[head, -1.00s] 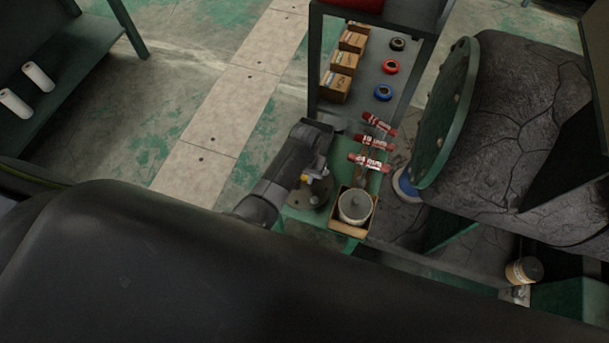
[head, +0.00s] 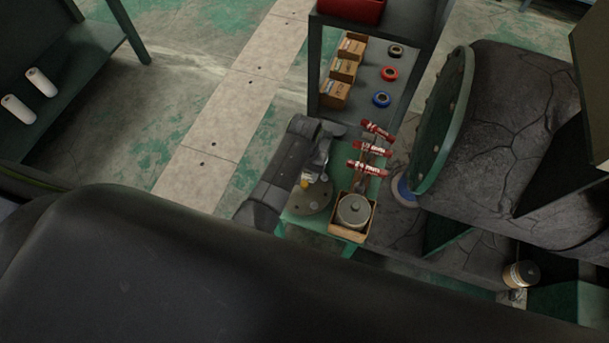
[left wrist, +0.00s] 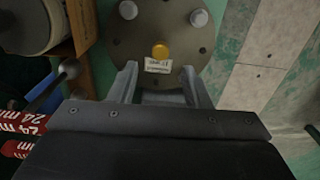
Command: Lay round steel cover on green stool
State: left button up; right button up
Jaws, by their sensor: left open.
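The round steel cover (head: 313,198) is a dark grey disc that appears to lie flat on the green stool (head: 291,217), beside a wooden box. In the left wrist view the cover (left wrist: 177,30) shows pale round knobs, a yellow button and a small white label. My left gripper (head: 318,175) is at the cover's far side in the head view. In the left wrist view its two fingers (left wrist: 160,75) are spread apart near the label, with nothing clamped between them. Whether a finger touches the cover cannot be told. My right gripper is not in view.
An open wooden box (head: 349,235) holding a round grey canister (head: 353,210) stands right beside the cover. Several red-labelled tubes (head: 368,167) lie just beyond it. A shelf (head: 372,75) holds small boxes and tape rolls. A large green-rimmed flange (head: 445,120) stands at right.

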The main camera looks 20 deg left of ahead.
aim_at(305, 183)
pick_arm(q)
notch_tip(305, 183, up, 6)
jog(key=shift+f+p, duration=0.1)
jog(key=shift+p, duration=0.4)
jog(key=shift+a, duration=0.1)
